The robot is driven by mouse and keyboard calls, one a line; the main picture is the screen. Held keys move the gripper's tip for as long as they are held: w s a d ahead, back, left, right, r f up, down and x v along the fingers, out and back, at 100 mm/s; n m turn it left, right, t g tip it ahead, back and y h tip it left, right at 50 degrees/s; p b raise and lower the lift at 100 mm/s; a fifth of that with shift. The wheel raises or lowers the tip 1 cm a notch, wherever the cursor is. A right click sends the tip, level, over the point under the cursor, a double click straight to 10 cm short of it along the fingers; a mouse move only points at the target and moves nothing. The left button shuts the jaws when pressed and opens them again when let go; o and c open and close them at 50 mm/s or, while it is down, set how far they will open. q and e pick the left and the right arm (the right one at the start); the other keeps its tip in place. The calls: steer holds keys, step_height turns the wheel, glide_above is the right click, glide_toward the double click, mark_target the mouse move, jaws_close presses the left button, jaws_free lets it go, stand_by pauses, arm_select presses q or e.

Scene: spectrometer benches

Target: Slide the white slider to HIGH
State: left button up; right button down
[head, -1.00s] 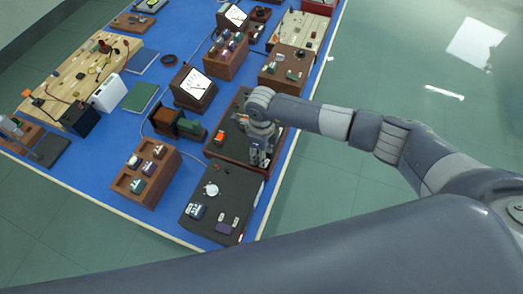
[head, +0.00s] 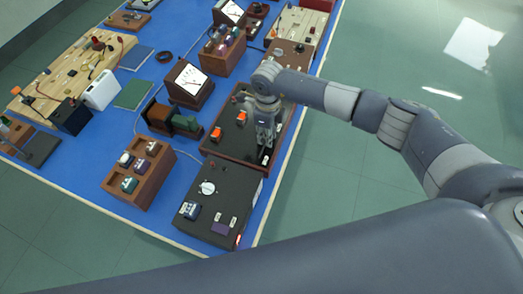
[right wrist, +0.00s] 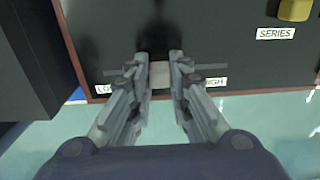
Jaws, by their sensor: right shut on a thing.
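The white slider (right wrist: 159,75) shows between the fingertips of my right gripper (right wrist: 160,88) in the right wrist view. The fingers are shut on its two sides. It stands on a dark panel (right wrist: 205,40) near the panel's brown edge, about midway between a partly hidden label starting "LO" (right wrist: 103,89) at left and the "HIGH" label (right wrist: 215,82) at right. The fingers cover part of both labels. In the head view my right gripper (head: 264,150) points down over the near right side of the wood-rimmed panel (head: 225,152); the slider is hidden there.
Orange parts (head: 216,133) stand on the panel, left of the gripper. A wooden rack (head: 150,188) is at left. A yellow knob (right wrist: 295,9) and a "SERIES" label (right wrist: 276,33) lie farther right. Open floor lies beyond the right bench edge.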

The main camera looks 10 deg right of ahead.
steer(key=w+d+b, duration=0.2)
steer(key=w+b, duration=0.1)
steer(key=w+d+b, duration=0.1)
steer(key=w+b, duration=0.1)
steer(key=shift+d+f, duration=0.15)
steer(key=shift+f, duration=0.05)
steer(key=shift+w+d+b, duration=0.15)
steer(key=shift+w+b, duration=0.1)
steer(key=shift+b, duration=0.05)
steer(key=shift+d+r, duration=0.1)
steer(key=shift+r, duration=0.25)
steer(key=shift+w, duration=0.1)
steer(key=c, duration=1.5)
jaws_free()
steer(key=shift+f, duration=0.1)
